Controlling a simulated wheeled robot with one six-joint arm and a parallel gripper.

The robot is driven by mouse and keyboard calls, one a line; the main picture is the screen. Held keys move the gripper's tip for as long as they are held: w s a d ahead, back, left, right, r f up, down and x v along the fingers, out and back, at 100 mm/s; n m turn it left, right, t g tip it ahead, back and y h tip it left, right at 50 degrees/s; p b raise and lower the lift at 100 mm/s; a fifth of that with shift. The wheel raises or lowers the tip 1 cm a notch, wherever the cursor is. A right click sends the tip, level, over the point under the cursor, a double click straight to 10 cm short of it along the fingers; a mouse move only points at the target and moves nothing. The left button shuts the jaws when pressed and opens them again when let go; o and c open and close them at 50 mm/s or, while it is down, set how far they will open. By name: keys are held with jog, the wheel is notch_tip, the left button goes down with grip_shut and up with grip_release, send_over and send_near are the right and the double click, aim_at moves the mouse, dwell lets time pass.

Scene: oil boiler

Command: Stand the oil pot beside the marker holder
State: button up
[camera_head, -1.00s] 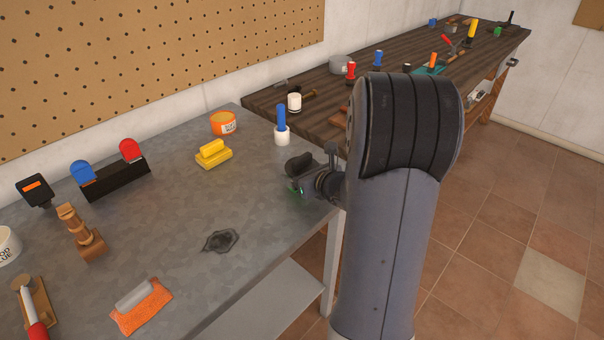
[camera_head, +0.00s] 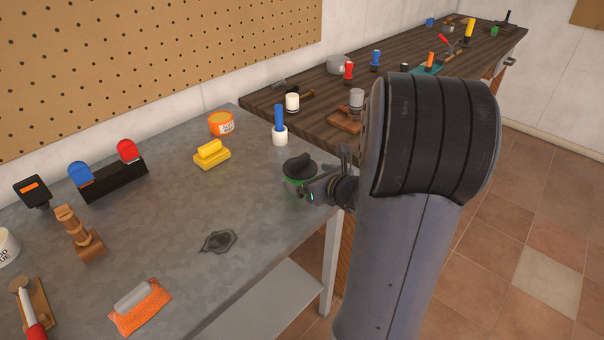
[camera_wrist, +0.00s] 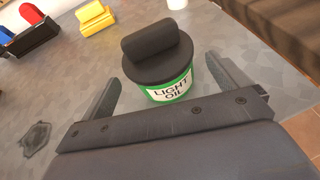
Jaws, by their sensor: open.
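The oil pot (camera_head: 299,168) is a green tub with a black lid and a thick black handle. It stands upright on the grey metal bench near its right edge; the wrist view shows its "LIGHT OIL" label (camera_wrist: 170,91). My gripper (camera_head: 318,188) is open at the pot's right side. In the wrist view, its two fingers lie on either side of the pot, with a visible gap at each. A black block holding a blue and a red round-topped piece (camera_head: 115,182), seemingly the marker holder, stands at the bench's left, near the pegboard wall.
A white cup with a blue stick (camera_head: 279,134) stands just behind the pot. A yellow block (camera_head: 212,154) and an orange tub (camera_head: 221,123) are farther left. A dark stain (camera_head: 218,241) marks the open middle of the bench. A wooden bench adjoins behind.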

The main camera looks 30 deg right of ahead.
jog(key=v, duration=0.7)
jog(key=shift+a, duration=0.15)
